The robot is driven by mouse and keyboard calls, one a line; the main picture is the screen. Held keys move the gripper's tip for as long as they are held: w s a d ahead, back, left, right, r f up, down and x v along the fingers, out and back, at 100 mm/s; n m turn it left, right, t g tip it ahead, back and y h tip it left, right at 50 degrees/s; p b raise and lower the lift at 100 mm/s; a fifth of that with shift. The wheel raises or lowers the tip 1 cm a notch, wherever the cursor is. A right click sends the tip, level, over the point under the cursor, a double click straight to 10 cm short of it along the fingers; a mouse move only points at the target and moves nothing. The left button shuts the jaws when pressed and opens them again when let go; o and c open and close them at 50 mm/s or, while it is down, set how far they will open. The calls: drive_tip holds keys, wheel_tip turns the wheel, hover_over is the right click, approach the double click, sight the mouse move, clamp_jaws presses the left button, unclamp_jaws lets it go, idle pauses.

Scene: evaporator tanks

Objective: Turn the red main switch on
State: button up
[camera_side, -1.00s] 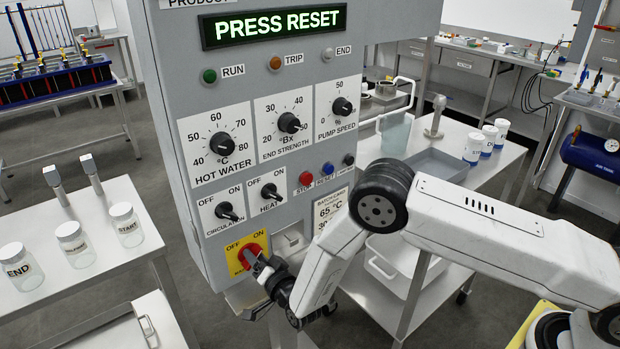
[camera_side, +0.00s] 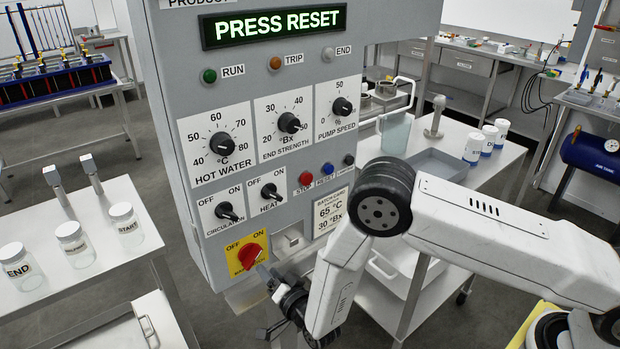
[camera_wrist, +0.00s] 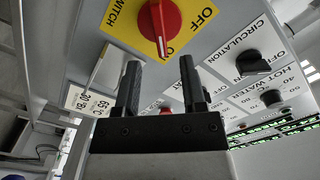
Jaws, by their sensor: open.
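The red main switch (camera_side: 249,254) sits on a yellow plate (camera_side: 234,266) marked OFF and ON, low on the grey control panel. Its handle is slanted, with the upper end towards ON. In the wrist view the red switch (camera_wrist: 160,20) fills the top middle, and the white mark on its handle points at the partly hidden ON lettering. My gripper (camera_side: 267,298) is open and empty, below and to the right of the switch and apart from it. In the wrist view my gripper (camera_wrist: 160,65) shows two spread black fingers with nothing between them.
The panel display (camera_side: 275,25) reads PRESS RESET. Stop (camera_side: 306,178) and blue reset (camera_side: 328,168) buttons sit above the switch, near the circulation (camera_side: 227,212) and heat (camera_side: 270,192) knobs. A batch card (camera_side: 331,211) is to the right. Labelled jars (camera_side: 72,240) stand on the left table.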

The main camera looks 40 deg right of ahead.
drive_tip(key=shift+s, duration=1)
drive_tip(key=d+r+n+g+y, duration=0.1)
drive_tip(key=d+r+n+g, duration=0.3)
drive_tip(key=d+r+g, duration=0.35)
drive_tip(key=s+d+r+n+g, duration=0.2)
drive_tip(key=s+d, duration=0.4)
drive_tip(key=s, duration=0.4)
drive_tip(key=s+d+r+n+g+h, duration=0.1)
drive_tip(key=s+d+r+n+g, duration=0.2)
drive_tip(key=s+d+g, duration=0.3)
drive_tip(key=s+r, duration=0.1)
drive_tip(key=s, duration=0.3)
drive_tip(key=shift+s+r, duration=0.2)
